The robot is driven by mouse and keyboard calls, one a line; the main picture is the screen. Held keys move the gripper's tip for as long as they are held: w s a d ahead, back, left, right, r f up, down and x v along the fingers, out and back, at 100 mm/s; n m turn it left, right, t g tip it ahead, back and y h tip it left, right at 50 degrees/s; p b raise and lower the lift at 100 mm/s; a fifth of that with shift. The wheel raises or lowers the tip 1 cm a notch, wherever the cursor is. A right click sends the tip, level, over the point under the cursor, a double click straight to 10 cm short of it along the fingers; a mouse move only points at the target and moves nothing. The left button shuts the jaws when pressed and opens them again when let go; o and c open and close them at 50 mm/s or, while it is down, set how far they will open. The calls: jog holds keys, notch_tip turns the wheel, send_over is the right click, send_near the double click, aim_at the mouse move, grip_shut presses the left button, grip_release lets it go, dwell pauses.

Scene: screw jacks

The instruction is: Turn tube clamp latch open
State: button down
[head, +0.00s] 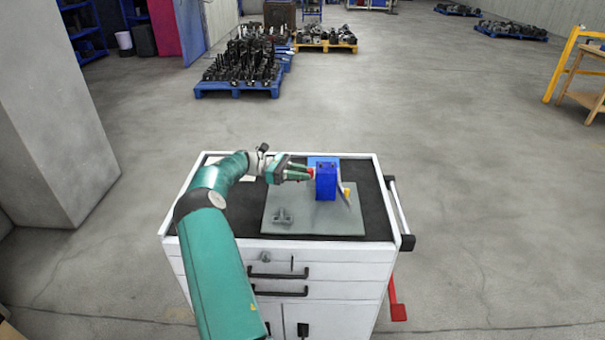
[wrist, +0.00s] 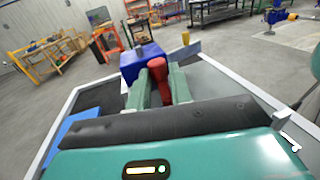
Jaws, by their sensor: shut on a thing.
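A blue block-shaped clamp body (head: 326,182) stands upright on a grey plate (head: 300,222) on top of the white cabinet. A red latch shows at its left side; in the wrist view the red latch (wrist: 157,77) sits between the two green fingers. My gripper (head: 309,173) reaches in from the left and is shut on the red latch. The blue body (wrist: 140,62) lies just beyond the fingertips in the wrist view. The far side of the latch is hidden by the fingers and the body.
A small grey metal part (head: 283,215) lies on the plate's front left. A yellow piece (head: 346,192) and a thin grey plate stand right of the blue body. The white cabinet (head: 290,262) has a raised rim. Open floor surrounds it; loaded pallets (head: 240,84) stand far behind.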

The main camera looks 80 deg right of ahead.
jog(key=shift+d, duration=0.1)
dwell(0.3)
jog(key=c, duration=1.3)
grip_release()
jog(key=shift+w+d, duration=0.15)
jog(key=shift+w, duration=3.6)
